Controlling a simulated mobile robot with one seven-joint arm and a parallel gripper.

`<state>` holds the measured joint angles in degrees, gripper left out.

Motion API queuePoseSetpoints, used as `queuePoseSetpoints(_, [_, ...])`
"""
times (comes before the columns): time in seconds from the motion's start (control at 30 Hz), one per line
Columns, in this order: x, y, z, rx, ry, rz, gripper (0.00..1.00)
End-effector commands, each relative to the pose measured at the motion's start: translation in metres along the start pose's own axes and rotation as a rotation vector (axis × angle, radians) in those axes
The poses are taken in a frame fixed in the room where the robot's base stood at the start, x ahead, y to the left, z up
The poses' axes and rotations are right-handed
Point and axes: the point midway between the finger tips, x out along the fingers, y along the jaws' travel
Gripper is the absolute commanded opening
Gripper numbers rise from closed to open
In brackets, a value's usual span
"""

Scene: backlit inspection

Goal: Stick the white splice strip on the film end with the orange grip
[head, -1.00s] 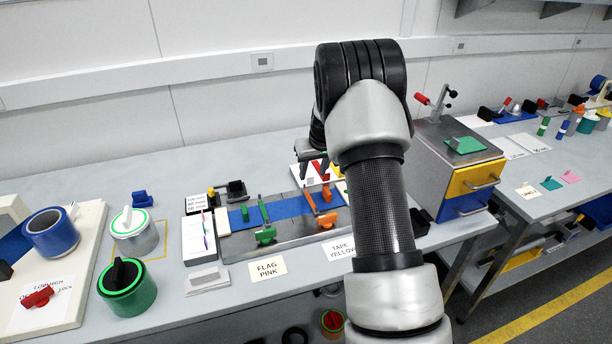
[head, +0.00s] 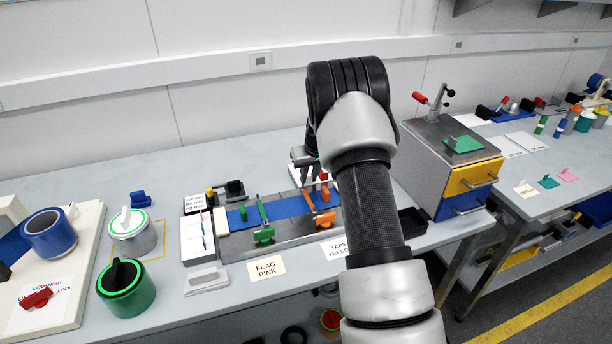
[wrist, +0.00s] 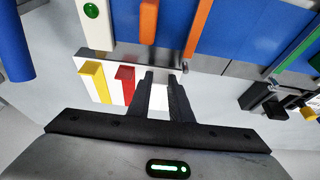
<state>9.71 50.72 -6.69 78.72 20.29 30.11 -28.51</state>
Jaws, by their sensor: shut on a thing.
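My gripper (wrist: 167,78) points away from the camera in the wrist view, its dark fingers close together on a narrow pale piece (wrist: 160,97), seemingly the white splice strip. In the head view my arm hides most of the gripper. Blue film (wrist: 235,25) lies across the grey splicing plate (head: 290,230). Orange grips also show in the head view (head: 325,219). The fingers look apart from the film. Contact underneath cannot be seen.
Yellow (wrist: 92,75) and red (wrist: 126,80) tabs stand on a white holder left of my fingers. A black tray (head: 413,221) and a drawer cabinet (head: 425,155) are at the right.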

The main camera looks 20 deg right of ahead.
Motion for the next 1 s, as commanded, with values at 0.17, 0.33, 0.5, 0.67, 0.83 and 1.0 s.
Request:
queuePoseSetpoints(0.17, [-0.015, 0.000, -0.007, -0.002, 0.003, 0.000, 0.06])
queuePoseSetpoints(0.33, [-0.047, 0.000, -0.021, -0.001, 0.004, 0.001, 0.06])
queuePoseSetpoints(0.5, [-0.076, 0.000, -0.032, 0.000, 0.003, 0.000, 0.06])
queuePoseSetpoints(0.67, [-0.094, -0.010, -0.030, -0.001, 0.000, -0.002, 0.06])
queuePoseSetpoints(0.83, [-0.107, -0.044, 0.004, 0.001, -0.002, -0.007, 0.06])
queuePoseSetpoints(1.0, [-0.120, -0.077, 0.051, 0.002, 0.001, -0.006, 0.06])
